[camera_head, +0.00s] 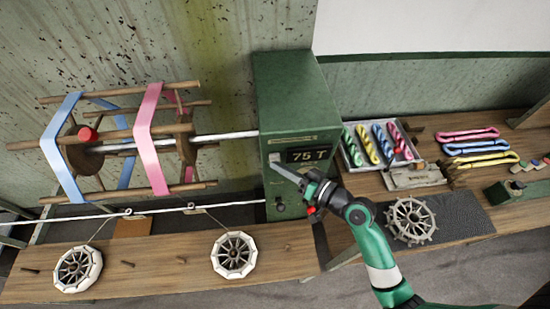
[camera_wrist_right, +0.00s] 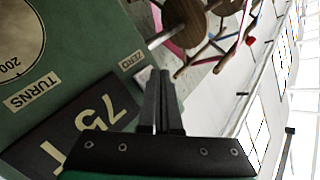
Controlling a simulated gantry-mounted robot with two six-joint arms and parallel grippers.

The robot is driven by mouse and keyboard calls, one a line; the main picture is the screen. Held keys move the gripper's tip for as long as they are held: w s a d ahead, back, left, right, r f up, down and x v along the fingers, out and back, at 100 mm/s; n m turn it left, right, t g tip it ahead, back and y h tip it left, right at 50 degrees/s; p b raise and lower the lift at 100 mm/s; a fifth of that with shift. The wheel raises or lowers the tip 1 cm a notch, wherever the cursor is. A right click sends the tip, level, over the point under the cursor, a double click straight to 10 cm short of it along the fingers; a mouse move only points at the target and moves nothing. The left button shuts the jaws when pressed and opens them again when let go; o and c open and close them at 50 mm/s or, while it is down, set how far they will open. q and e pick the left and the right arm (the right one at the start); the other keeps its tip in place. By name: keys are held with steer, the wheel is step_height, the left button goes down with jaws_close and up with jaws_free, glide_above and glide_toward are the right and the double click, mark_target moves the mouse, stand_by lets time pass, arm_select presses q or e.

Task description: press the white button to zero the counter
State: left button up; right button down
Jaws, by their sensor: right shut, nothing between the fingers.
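The green counter box (camera_head: 297,110) stands right of the reel, its dark display (camera_head: 308,155) reading "75 T". A small pale patch, seemingly the white button (camera_head: 274,157), shows left of the display. My right gripper (camera_head: 276,167) is shut and empty, its fingertips at the box face just by that patch; I cannot tell whether they touch it. In the right wrist view, the shut fingers (camera_wrist_right: 160,74) end beside the "ZERO" label (camera_wrist_right: 132,62), and the button is not clearly seen there. The display (camera_wrist_right: 85,130) is partly behind the gripper. My left gripper is not in view.
The wooden reel (camera_head: 180,128) with pink and blue bands is left of the box. A tray (camera_head: 352,160) of coloured skeins and a spoked wheel (camera_head: 411,220) on a dark mat lie to the right. Two white-rimmed wheels (camera_head: 234,255) are at the front left.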

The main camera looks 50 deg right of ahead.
steer(key=shift+w+d, duration=0.35)
steer(key=shift+w, duration=0.05)
stand_by(0.6)
steer(key=shift+s+a, duration=0.6)
steer(key=shift+s, duration=0.1)
steer(key=s+a, duration=0.1)
steer(key=s, duration=0.1)
steer(key=s+a+p, duration=0.1)
steer(key=a, duration=0.1)
steer(key=shift+s+a, duration=0.2)
steer(key=shift+s, duration=0.2)
stand_by(0.6)
